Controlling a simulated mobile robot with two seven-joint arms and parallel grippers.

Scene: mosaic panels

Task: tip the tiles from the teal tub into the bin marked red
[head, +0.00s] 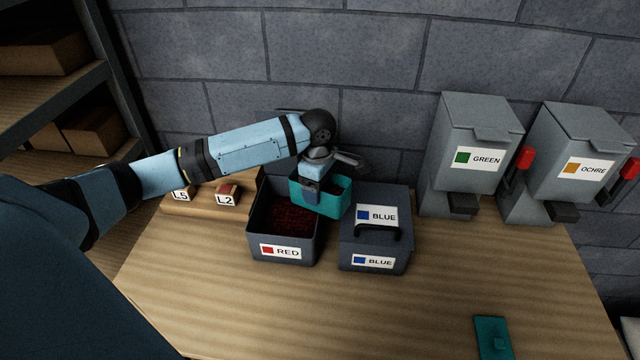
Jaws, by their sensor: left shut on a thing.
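The teal tub (326,204) is at the back of the table, between and a little behind the bin marked red and the bin marked blue. The bin marked red (255,232) is open and stands just left of the tub, with dark red pieces inside. The tub's left end overlaps the bin's right rim in the picture. My right gripper is not in view.
The bin marked blue (347,243) has a lid with a dark handle. A wooden block with tags L5 and L2 (207,209) lies left. Grey dispensers marked green (462,178) and ochre (563,180) stand right. A teal plate (492,335) lies in front. The middle front table is clear.

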